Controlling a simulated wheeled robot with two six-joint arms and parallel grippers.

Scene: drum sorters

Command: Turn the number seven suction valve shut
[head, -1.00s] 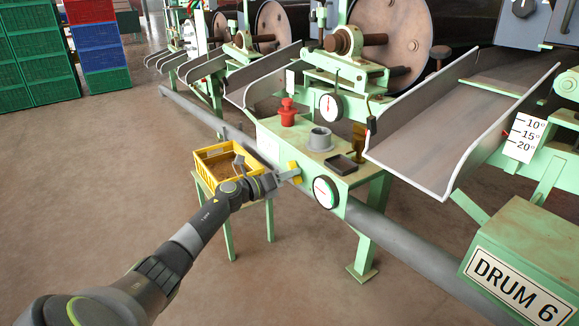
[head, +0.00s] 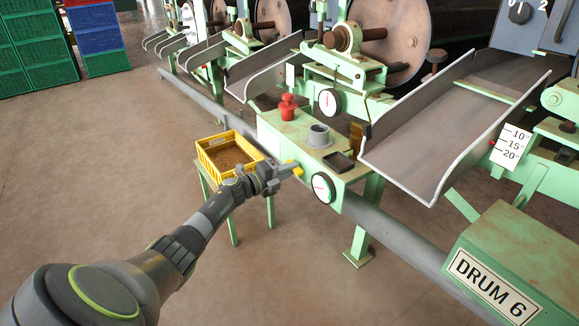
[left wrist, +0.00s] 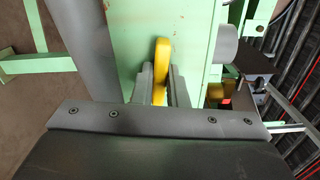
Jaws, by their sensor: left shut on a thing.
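The suction valve's yellow lever (head: 294,167) is on the front of the green machine stand, just left of a round white gauge (head: 322,188). My left gripper (head: 281,175) is at the lever, and its jaws are shut on it. In the left wrist view the yellow lever (left wrist: 161,69) stands between the two fingers (left wrist: 160,88), with the green panel behind it. No number seven label can be read on the stand. My right gripper is not in view.
A yellow crate (head: 205,161) on a green stand is beside my left forearm. A red knob (head: 288,107), grey cup (head: 319,137) and dark tray (head: 339,162) sit on the machine's top. A grey pipe (head: 392,232) runs along below. Open floor lies at left.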

